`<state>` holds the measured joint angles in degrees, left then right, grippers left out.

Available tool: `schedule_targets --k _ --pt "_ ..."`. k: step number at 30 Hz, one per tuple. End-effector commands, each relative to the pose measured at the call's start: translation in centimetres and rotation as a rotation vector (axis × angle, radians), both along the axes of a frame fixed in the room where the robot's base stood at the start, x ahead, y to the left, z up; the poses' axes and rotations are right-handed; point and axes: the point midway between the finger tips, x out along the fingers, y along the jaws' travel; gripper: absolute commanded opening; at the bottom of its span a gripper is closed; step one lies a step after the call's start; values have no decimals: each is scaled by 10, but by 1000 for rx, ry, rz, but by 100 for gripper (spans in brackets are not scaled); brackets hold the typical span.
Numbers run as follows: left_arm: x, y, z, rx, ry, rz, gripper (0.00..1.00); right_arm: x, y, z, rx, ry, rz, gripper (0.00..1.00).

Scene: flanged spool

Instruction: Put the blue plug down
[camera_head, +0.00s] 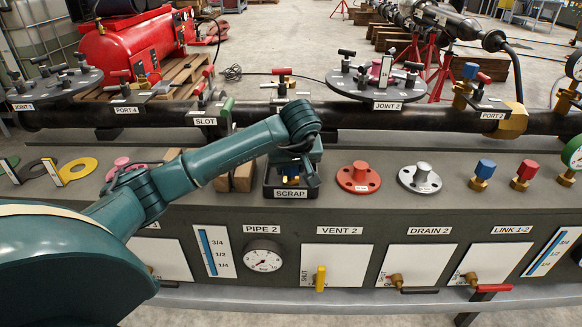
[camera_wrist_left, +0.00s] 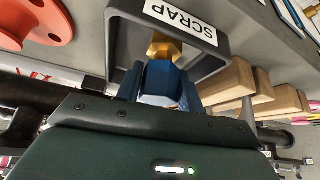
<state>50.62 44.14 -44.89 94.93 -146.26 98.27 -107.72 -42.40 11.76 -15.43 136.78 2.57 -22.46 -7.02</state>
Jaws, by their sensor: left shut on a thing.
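My left gripper (camera_head: 291,168) reaches down at the black box labelled SCRAP (camera_head: 291,194). In the left wrist view it is shut on a blue plug (camera_wrist_left: 164,86) with a brass end (camera_wrist_left: 163,46). The brass end points into the SCRAP box (camera_wrist_left: 222,46), inside its walls. I cannot tell whether it touches the box floor. In the head view the arm and fingers hide most of the held plug. Another blue plug (camera_head: 484,171) with a brass base stands upright at the right of the bench. My right gripper is not in view.
Wooden blocks (camera_head: 243,176) stand just left of the box. A red flanged spool (camera_head: 358,178) and a grey one (camera_head: 420,178) stand to its right. A red plug (camera_head: 524,172) stands farther right. A black pipe (camera_head: 370,119) runs behind.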

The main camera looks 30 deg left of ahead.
Motion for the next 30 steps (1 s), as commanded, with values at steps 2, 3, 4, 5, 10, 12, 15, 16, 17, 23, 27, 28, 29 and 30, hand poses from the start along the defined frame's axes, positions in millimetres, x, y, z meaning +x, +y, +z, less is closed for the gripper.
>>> schedule_targets --k 2,3,4,5,10,12,15,16,17,23,27,28,29,30 --pt "1 0 2 0 -3 0 9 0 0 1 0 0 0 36" --pt "1 0 2 0 -3 0 9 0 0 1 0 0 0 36" --pt "1 0 2 0 -2 0 9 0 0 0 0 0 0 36" --pt "1 0 2 0 -2 0 9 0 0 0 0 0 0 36" --pt "0 0 -2 0 -1 1 42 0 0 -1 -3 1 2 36" --pt "0 0 -2 0 -1 1 48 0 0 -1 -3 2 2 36" --pt "0 0 -2 0 -1 1 56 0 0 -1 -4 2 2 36" --pt "0 0 -2 0 -1 1 59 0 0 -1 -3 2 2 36" --pt "0 0 -2 1 -1 0 59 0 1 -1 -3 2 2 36" --pt "0 0 -1 1 -1 0 59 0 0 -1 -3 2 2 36" --pt "-1 -2 8 1 -3 -1 59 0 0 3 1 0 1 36" --pt "-3 -3 12 0 -4 -1 59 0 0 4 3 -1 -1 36" --pt "-4 -4 16 1 -3 -1 59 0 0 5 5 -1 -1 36" --pt "-7 -7 23 1 -4 -2 59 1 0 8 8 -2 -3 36"
